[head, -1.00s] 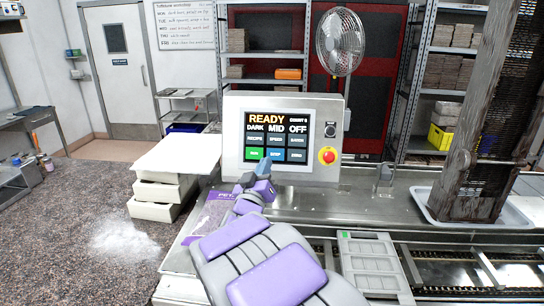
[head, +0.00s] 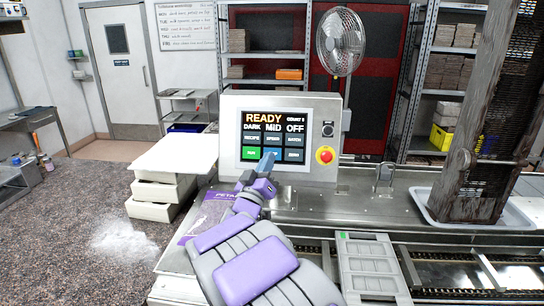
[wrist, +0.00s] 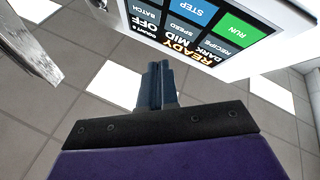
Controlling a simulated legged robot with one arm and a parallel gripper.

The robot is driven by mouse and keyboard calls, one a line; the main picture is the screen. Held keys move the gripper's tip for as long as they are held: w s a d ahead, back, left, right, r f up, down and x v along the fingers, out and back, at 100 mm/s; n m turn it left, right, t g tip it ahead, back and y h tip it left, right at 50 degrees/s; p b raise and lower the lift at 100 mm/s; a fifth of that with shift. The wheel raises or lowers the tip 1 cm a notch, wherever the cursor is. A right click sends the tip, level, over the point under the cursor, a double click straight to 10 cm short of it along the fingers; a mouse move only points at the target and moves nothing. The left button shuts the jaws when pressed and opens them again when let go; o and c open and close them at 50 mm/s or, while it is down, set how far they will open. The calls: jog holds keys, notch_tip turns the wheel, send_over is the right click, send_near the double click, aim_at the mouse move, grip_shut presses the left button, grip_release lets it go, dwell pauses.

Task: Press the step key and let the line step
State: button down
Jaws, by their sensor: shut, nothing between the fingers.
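The control panel (head: 230,140) is a grey box with a dark screen reading READY, DARK, MID and OFF. The step key, labelled STEP, is a blue screen key (wrist: 193,10) beside the green RUN key (wrist: 237,33) in the wrist view. In the head view my gripper (head: 268,158) is in front of the step key and covers part of it. In the wrist view my blue-grey fingers (wrist: 159,72) are shut together and empty, with the key beyond and to the right of the tips. I cannot tell whether they touch it.
A red emergency button (head: 325,156) sits right of the screen. White trays (head: 165,185) are stacked at left. The conveyor line (head: 480,265) runs at the lower right, with a grey mould (head: 370,265) on it. A dark tall frame (head: 480,120) stands in a tray at right.

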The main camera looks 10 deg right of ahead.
jog(key=w+d+f, duration=0.1)
jog(key=w+f, duration=0.1)
jog(key=w, duration=0.3)
jog(key=shift+w+d+p, duration=0.35)
jog(key=shift+p, duration=0.05)
jog(key=shift+a, duration=0.2)
jog(key=shift+w+d+f+p, duration=0.15)
jog(key=shift+w+d+p, duration=0.2)
jog(key=shift+w+p, duration=0.35)
dwell(2.3)
jog(key=shift+s, duration=0.3)
jog(key=shift+s+a+p, duration=0.2)
jog(key=shift+s+p, duration=0.1)
jog(key=shift+s, duration=0.2)
jog(key=shift+r, duration=0.2)
